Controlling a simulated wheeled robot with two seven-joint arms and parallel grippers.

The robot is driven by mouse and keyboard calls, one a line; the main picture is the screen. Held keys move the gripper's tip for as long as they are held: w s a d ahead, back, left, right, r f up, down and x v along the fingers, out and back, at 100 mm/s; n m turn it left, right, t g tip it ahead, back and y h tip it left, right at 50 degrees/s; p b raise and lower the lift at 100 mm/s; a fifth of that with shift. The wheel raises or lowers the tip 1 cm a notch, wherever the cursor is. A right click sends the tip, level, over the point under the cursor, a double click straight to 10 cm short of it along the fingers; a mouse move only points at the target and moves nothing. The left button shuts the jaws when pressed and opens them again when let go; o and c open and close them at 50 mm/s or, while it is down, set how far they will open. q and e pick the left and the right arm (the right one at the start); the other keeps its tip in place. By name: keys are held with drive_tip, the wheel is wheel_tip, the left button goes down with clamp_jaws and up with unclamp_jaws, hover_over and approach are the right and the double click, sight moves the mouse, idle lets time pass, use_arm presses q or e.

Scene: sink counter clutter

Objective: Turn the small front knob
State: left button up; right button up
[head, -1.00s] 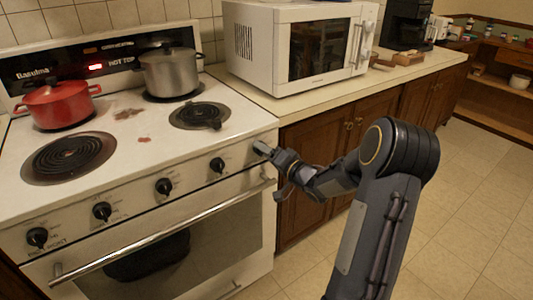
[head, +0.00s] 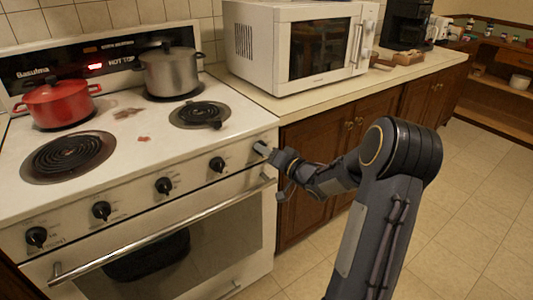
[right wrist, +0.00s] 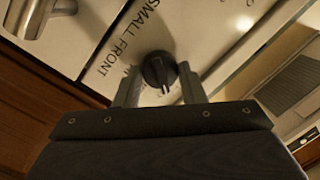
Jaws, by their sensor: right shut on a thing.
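The small front knob (right wrist: 159,70) is a round black knob beside the printed words "SMALL FRONT" in the right wrist view. My right gripper (right wrist: 158,88) has one finger on each side of the knob and is shut on it. In the head view my right gripper (head: 262,148) is at the right end of the stove's front panel and hides the knob. My left gripper is not in view.
Several other black knobs, one of them here (head: 217,164), line the panel to the left. The oven handle (head: 160,232) runs below. A red pot (head: 58,104) and a steel pot (head: 170,72) stand on rear burners. A white microwave (head: 262,50) is on the counter.

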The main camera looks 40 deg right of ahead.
drive_tip(key=n+b, duration=0.1)
drive_tip(key=n, duration=0.2)
drive_tip(key=n+b, duration=0.1)
drive_tip(key=n, duration=0.2)
drive_tip(key=shift+g+h, duration=0.3)
drive_tip(key=shift+h, duration=0.1)
idle(0.3)
drive_tip(key=o, duration=1)
drive_tip(key=shift+r, duration=0.1)
drive_tip(key=s, duration=0.5)
drive_tip(key=s+p, duration=0.1)
drive_tip(key=s, duration=0.1)
drive_tip(key=shift+s+d+r, duration=0.1)
drive_tip(key=shift+s+r, duration=0.25)
drive_tip(key=shift+s, duration=0.05)
drive_tip(key=shift+r, duration=0.1)
